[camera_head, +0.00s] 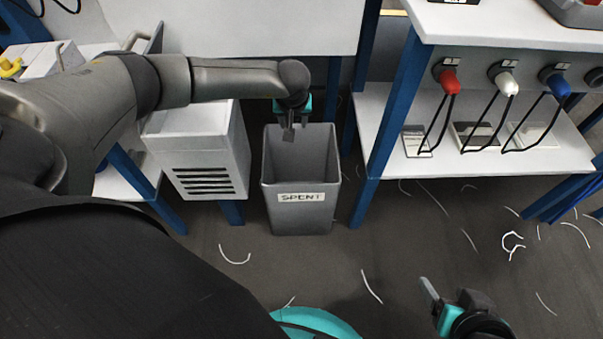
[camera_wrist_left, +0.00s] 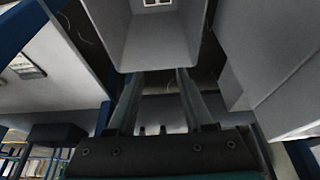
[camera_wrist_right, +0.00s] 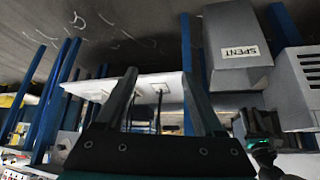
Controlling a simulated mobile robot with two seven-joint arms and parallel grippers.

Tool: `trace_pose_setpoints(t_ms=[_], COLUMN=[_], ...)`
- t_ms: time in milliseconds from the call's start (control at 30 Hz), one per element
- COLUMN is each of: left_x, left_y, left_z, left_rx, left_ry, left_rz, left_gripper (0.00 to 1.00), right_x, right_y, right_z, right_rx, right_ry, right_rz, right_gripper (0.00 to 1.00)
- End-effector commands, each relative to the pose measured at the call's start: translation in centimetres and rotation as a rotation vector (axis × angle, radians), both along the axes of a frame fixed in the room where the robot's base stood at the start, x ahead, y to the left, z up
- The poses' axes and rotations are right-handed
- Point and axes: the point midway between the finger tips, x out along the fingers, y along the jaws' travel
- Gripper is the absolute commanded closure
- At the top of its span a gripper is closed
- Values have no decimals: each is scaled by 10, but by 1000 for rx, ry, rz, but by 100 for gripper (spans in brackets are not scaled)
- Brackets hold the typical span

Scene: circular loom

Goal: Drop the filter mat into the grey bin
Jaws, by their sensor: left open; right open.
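The grey bin (camera_head: 300,210), labelled SPENT, stands upright on the floor in the middle of the head view. It also shows in the left wrist view (camera_wrist_left: 150,50) and the right wrist view (camera_wrist_right: 235,75). My left gripper (camera_head: 288,132) is over the bin's mouth. In the left wrist view its fingers (camera_wrist_left: 158,76) are apart with nothing between them. My right gripper (camera_head: 450,296) is low at the right front, away from the bin. Its fingers (camera_wrist_right: 159,76) are apart and empty.
A white slotted box (camera_head: 200,155) stands close to the bin's left. A white shelf (camera_head: 480,150) with blue posts is at its right. Above the shelf, a bench (camera_head: 500,25) has red, white and blue plugs. Thin white strands (camera_head: 371,286) lie on the otherwise open floor.

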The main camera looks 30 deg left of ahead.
Motion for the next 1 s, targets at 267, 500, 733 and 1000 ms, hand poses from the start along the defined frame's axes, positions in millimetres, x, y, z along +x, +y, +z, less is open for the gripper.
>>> trace_pose_setpoints(t_ms=[267,500,733,1000], left_x=[-7,-15,-22,-24], left_y=[-4,-9,-13,-15], left_z=[24,47,64,70], left_rx=[0,1,1,1], left_ry=[0,-1,-1,-1], left_rz=[-1,0,0,1], left_gripper=[49,49,49,49], right_x=[-22,-23,-24,-25], right_y=[-23,-24,-24,-24], right_z=[5,-22,-44,-54], right_rx=[-68,-79,-83,-84], right_ry=[172,229,257,268], right_rz=[-40,-40,-38,-38], right_gripper=[30,30,30,30])
